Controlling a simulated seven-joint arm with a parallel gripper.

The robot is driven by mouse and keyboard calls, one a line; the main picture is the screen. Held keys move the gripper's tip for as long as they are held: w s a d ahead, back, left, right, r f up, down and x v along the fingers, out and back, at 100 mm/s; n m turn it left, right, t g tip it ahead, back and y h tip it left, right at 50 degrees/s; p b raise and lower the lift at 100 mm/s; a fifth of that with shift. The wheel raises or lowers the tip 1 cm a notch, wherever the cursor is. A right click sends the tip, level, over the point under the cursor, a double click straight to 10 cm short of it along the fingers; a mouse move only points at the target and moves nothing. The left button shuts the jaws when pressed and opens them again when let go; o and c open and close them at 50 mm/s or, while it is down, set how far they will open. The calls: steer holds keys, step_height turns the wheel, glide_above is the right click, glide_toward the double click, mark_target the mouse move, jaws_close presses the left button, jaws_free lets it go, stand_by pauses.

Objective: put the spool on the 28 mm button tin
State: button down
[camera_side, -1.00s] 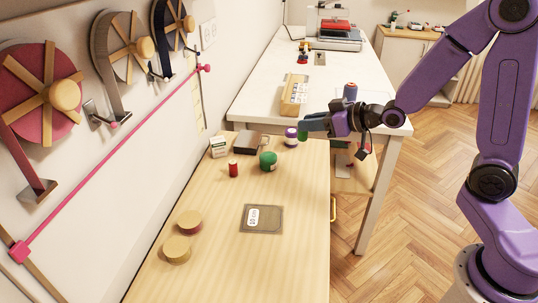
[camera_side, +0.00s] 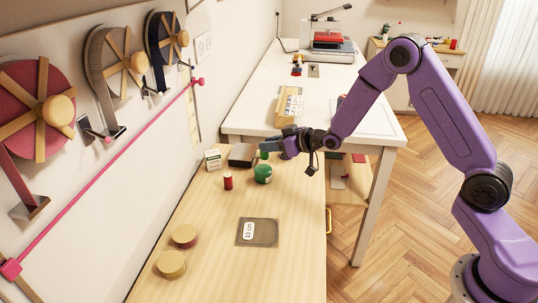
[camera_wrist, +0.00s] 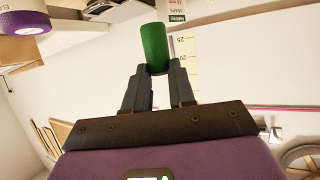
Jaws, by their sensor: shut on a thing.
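My gripper (camera_wrist: 159,80) is shut on a green spool (camera_wrist: 154,47), which stands out beyond the fingertips in the wrist view. In the side view my gripper (camera_side: 272,146) holds the spool (camera_side: 264,155) near the far end of the wooden table, beside the dark box and behind the green tin. A green round tin (camera_side: 263,174) with a pale label stands on the table. Two round tan-topped tins (camera_side: 184,235) (camera_side: 171,263) sit near the front left. No 28 mm marking is readable, so I cannot tell which tin bears it.
A red spool (camera_side: 228,182) stands left of the green tin. A white box (camera_side: 213,160) and a dark box (camera_side: 242,155) stand behind. A flat 10 cm pad (camera_side: 257,232) lies mid-table. A purple-and-white container (camera_wrist: 28,16) shows in the wrist view. The table's front right is clear.

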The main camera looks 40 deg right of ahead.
steer(key=shift+w+f, duration=0.3)
steer(key=shift+f, duration=0.05)
steer(key=shift+w+f, duration=0.15)
steer(key=shift+f, duration=1.5)
steer(key=shift+a+f, duration=0.1)
steer(key=shift+f, duration=0.1)
steer(key=c, duration=0.9)
jaws_free()
steer(key=shift+c, duration=0.2)
steer(key=shift+r, duration=0.1)
steer(key=shift+r, duration=0.15)
steer(key=v, duration=1.2)
